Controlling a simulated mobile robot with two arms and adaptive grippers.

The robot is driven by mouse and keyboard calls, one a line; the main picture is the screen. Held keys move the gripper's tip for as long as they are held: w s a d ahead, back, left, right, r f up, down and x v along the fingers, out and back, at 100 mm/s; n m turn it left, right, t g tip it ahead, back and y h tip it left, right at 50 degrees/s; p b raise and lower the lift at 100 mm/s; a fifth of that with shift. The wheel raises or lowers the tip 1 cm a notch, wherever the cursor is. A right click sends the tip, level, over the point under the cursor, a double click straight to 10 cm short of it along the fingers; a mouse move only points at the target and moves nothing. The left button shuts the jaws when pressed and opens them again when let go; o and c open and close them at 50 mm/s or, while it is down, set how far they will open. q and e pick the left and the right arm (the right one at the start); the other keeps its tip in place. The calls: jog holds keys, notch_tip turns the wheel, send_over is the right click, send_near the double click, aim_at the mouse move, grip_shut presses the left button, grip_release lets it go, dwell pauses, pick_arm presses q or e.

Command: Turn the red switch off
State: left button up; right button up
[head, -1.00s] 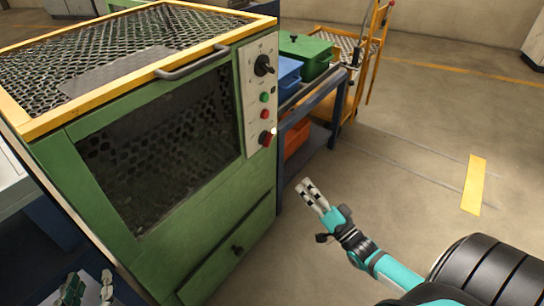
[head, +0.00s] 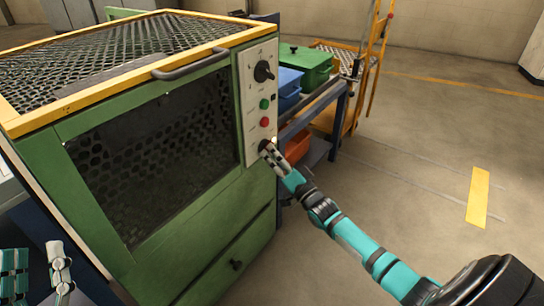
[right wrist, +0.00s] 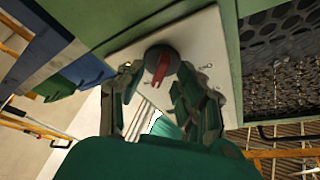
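The red switch (right wrist: 166,68) is a round dark base with a red lever, set low on the pale control panel (head: 247,88) of the green furnace. In the right wrist view the lever sits tilted on its base. My right gripper (head: 269,151) is at the switch, with one finger on each side of it. The fingers look apart, and I cannot tell whether they touch it. In the head view the gripper covers most of the switch. My left gripper (head: 39,272) is at the lower left with its fingers apart and empty, away from the panel.
Above the switch are a black knob (head: 263,71), a green button (head: 264,104) and a red button (head: 264,122). The furnace handle (head: 190,64) juts out at the top front. Right of the furnace, a rack holds blue (head: 289,80) and green (head: 310,68) bins. Floor at right is clear.

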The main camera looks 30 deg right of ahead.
pick_arm(q)
jog(key=shift+s+r+t, duration=0.4)
jog(key=shift+r, duration=0.1)
pick_arm(e)
jog(key=shift+w+a+r, duration=0.1)
jog(key=shift+w+r, duration=0.05)
jog(key=shift+w, duration=0.35)
grip_shut()
